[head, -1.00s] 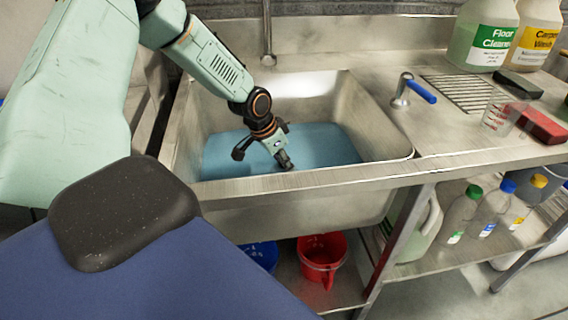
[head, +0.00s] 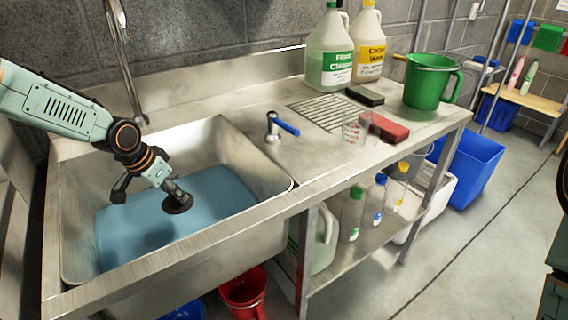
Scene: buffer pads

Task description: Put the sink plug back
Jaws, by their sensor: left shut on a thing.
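The sink (head: 245,172) is a steel basin at the left of the head view with blue-tinted water (head: 215,195) in its bottom. My left gripper (head: 168,187) reaches into the basin from the left and is shut on a dark round disc, the sink plug (head: 178,203). The plug shows in front of the water, and I cannot tell whether it touches the surface. The drain hole is not visible. My right gripper is out of view; only parts of my right arm show at the right edge.
A blue-handled tap lever (head: 285,127) stands right of the basin. A measuring cup (head: 354,126), a red block (head: 388,129), a green jug (head: 430,82) and a cleaner bottle (head: 330,50) stand on the counter. A tall faucet pipe (head: 124,60) rises behind the basin.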

